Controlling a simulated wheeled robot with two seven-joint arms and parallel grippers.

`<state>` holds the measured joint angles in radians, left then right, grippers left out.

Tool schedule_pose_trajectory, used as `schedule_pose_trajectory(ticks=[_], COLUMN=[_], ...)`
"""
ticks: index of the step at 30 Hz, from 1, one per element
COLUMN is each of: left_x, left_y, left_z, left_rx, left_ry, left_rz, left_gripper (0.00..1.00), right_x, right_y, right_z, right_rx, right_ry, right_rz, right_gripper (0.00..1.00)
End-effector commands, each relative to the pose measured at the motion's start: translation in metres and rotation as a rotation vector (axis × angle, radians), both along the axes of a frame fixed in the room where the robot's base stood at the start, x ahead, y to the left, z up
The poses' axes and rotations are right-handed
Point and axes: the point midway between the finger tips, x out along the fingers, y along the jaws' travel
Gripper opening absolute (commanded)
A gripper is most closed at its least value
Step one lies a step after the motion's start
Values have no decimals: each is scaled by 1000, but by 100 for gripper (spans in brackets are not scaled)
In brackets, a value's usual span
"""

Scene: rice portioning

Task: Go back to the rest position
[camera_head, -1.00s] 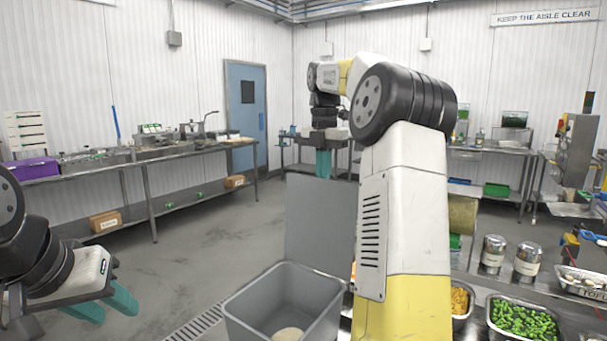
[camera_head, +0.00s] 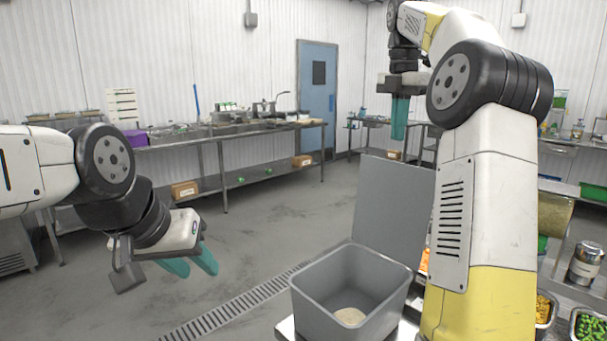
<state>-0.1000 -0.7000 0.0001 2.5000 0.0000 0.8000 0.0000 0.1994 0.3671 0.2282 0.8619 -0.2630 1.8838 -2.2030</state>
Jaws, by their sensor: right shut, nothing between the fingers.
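My left gripper (camera_head: 192,264) hangs at the left over the open floor, with its two teal fingers apart and nothing between them. My right arm rises at the right of the view. Its gripper (camera_head: 399,120) hangs high, fingers pointing down, above and behind the grey bin. The fingers are together and hold nothing. The open grey bin (camera_head: 315,296) stands at the bottom centre with a little pale rice (camera_head: 350,316) on its floor. A grey upright panel (camera_head: 388,205) stands behind it.
Trays of orange food (camera_head: 543,309) and green food (camera_head: 592,328) and a metal canister (camera_head: 586,262) stand at the lower right, partly behind my right arm. A long steel bench (camera_head: 217,137) runs along the back left wall. The floor at left centre is clear.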

Motion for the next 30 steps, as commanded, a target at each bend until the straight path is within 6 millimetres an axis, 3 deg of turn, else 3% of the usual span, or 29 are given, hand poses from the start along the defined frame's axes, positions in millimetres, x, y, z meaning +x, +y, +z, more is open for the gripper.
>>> schedule_pose_trajectory(ticks=[7, 14, 20, 30], left_x=[0, 0, 0, 0], left_y=[0, 0, 0, 0], left_z=[0, 0, 0, 0], left_rx=[0, 0, 0, 0], left_ry=[0, 0, 0, 0], left_rz=[0, 0, 0, 0], left_gripper=[36, 36, 36, 36], right_x=[-44, -96, -148, -227], right_y=[42, 73, 95, 122], right_z=[0, -25, -63, -147], right_rx=[26, 142, 304, 621], right_ry=[-126, -222, -257, -178], right_rz=[-403, -834, -1220, -1822], right_gripper=[0, 0, 0, 0])
